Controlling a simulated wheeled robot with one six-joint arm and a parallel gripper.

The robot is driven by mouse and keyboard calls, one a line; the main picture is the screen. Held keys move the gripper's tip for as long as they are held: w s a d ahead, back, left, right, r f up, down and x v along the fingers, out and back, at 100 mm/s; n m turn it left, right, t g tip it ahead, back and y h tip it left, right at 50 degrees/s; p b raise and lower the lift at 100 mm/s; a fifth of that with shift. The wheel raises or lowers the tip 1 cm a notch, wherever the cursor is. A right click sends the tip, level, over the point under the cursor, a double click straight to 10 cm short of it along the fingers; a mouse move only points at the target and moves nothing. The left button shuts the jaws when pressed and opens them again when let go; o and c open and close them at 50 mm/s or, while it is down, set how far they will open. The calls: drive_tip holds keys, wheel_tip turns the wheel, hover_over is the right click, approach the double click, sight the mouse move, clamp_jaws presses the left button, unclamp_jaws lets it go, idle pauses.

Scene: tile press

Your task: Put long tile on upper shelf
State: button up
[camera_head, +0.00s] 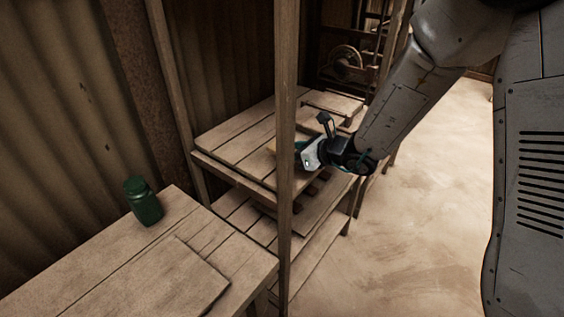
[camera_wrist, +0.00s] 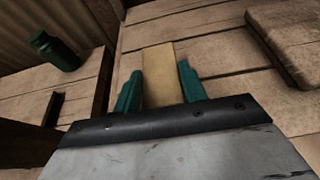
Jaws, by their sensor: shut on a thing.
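The long tile (camera_wrist: 159,66) is a tan, narrow flat piece in the wrist view, pointing away between the teal fingers. My gripper (camera_wrist: 161,84) is shut on it. In the head view my gripper (camera_head: 307,154) is at the upper shelf (camera_head: 226,138), just right of the front wooden post, which hides part of the view. The upper shelf's planks (camera_wrist: 222,49) lie under and beyond the tile in the wrist view. I cannot tell whether the tile touches them.
The wooden post (camera_head: 287,120) stands close to my gripper. A thick board (camera_wrist: 292,36) lies on the planks to the right. A lower shelf (camera_head: 236,212) is below. A green jar (camera_head: 143,201) stands on the table (camera_head: 70,262) at left. Open floor (camera_head: 420,235) lies at right.

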drive_tip(key=shift+s+a+f, duration=0.1)
drive_tip(key=shift+s+a, duration=0.05)
drive_tip(key=shift+a, duration=0.45)
drive_tip(key=shift+s+a, duration=0.15)
drive_tip(key=shift+a, duration=0.4)
drive_tip(key=shift+a+f, duration=0.15)
drive_tip(key=shift+f, duration=1.6)
drive_tip(key=shift+f, duration=0.1)
drive_tip(key=shift+f, duration=0.15)
drive_tip(key=o, duration=1)
